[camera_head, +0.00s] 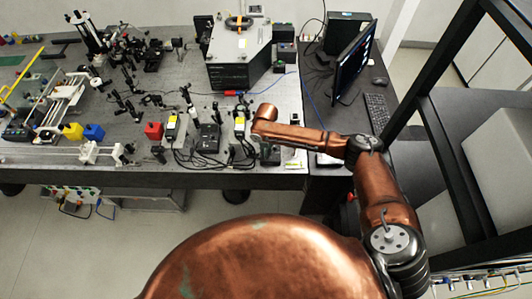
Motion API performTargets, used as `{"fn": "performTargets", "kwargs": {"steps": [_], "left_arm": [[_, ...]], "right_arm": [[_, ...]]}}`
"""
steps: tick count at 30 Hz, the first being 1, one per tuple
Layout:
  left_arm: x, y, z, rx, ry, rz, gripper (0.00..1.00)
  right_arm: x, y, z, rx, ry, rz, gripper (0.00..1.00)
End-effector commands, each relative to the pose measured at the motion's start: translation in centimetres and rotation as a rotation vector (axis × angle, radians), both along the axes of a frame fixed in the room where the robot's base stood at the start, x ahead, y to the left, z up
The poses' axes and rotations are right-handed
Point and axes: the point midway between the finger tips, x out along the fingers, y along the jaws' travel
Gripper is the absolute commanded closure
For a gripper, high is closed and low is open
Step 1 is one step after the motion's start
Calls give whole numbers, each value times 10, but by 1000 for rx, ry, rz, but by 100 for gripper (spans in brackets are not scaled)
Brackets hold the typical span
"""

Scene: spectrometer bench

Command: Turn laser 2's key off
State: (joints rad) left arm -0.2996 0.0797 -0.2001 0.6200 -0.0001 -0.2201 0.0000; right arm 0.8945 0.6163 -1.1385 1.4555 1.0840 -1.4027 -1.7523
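Two small white-and-yellow units, one left (171,128) and one right (240,125), stand near the front edge of the optics bench. A black box with cables (208,138) stands between them. I cannot tell which of these is laser 2, and no key can be made out. My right arm reaches in from the right, and its copper wrist hangs just right of the right-hand white-and-yellow unit. My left gripper is out of view.
The grey optics bench (285,100) carries several optics mounts. A red cube (154,131) and a blue cube (94,132) stand left. A large grey-black instrument (238,60) stands at the back. A monitor (354,62) and keyboard (378,112) are right. Black cables loop along the front.

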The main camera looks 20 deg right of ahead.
Motion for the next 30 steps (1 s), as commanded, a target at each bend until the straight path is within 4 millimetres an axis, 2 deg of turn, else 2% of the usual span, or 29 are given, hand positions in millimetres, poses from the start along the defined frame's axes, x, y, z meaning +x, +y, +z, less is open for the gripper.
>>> {"fn": "performTargets", "kwargs": {"steps": [12,26,27,30], "left_arm": [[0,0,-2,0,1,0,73],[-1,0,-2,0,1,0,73],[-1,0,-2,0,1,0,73],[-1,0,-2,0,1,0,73]], "right_arm": [[-1,0,-1,-1,2,152,100],[-1,0,-1,-1,3,164,100],[-1,0,-1,-1,3,164,94],[-1,0,-1,-1,2,164,88]]}}
